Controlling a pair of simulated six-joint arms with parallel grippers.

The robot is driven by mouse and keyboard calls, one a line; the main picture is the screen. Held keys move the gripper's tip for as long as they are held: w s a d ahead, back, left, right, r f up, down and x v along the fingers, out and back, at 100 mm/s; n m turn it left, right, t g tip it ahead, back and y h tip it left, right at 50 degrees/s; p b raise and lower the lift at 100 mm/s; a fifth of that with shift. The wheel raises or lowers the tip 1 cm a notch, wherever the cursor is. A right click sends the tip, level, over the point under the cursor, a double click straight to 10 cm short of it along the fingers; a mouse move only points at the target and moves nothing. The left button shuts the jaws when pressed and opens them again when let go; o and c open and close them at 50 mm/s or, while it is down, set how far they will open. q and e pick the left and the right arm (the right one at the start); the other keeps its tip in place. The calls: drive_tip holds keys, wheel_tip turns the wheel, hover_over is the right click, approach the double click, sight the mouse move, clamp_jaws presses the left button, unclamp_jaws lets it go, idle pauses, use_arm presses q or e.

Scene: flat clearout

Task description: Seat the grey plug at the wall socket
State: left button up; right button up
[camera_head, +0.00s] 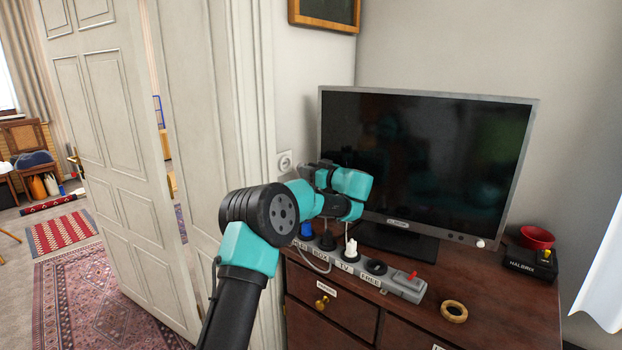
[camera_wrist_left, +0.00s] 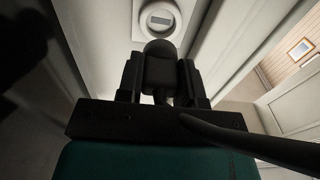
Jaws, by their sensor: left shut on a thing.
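The round white wall socket (camera_head: 285,161) is on the narrow wall between the door frame and the television. In the left wrist view the socket (camera_wrist_left: 158,18) is at the top, beyond the fingertips. My left gripper (camera_head: 322,174) is just right of the socket in the head view, partly hidden by its own wrist. In the left wrist view my left gripper (camera_wrist_left: 160,76) is shut on the plug (camera_wrist_left: 160,70), which looks dark in shadow. The plug points towards the socket, with a gap seeming to remain between them. A dark cable (camera_wrist_left: 250,141) trails to the right. My right gripper is not in view.
A power strip (camera_head: 408,286) with blue, black and white plugs lies along the front of the brown dresser (camera_head: 490,325). A television (camera_head: 430,160) stands behind it. A wooden ring (camera_head: 454,311), red bowl (camera_head: 537,237) and black box (camera_head: 530,264) are at right.

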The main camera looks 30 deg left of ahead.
sight(284, 163)
use_arm(q)
drive_tip(key=shift+a, duration=0.15)
drive_tip(key=shift+w+a, duration=0.2)
drive_tip(key=shift+a, duration=1)
drive_tip(key=shift+w+a, duration=0.2)
drive_tip(key=shift+a, duration=0.95)
drive_tip(key=shift+w+a, duration=0.2)
drive_tip(key=shift+a, duration=0.8)
idle(0.3)
drive_tip(key=o, duration=1.1)
drive_tip(key=shift+d, duration=0.1)
drive_tip(key=s+d, duration=0.1)
drive_tip(key=d, duration=0.4)
drive_tip(key=s+d, duration=0.1)
drive_tip(key=d, duration=0.5)
drive_tip(key=s+d, duration=0.1)
drive_tip(key=d, duration=0.5)
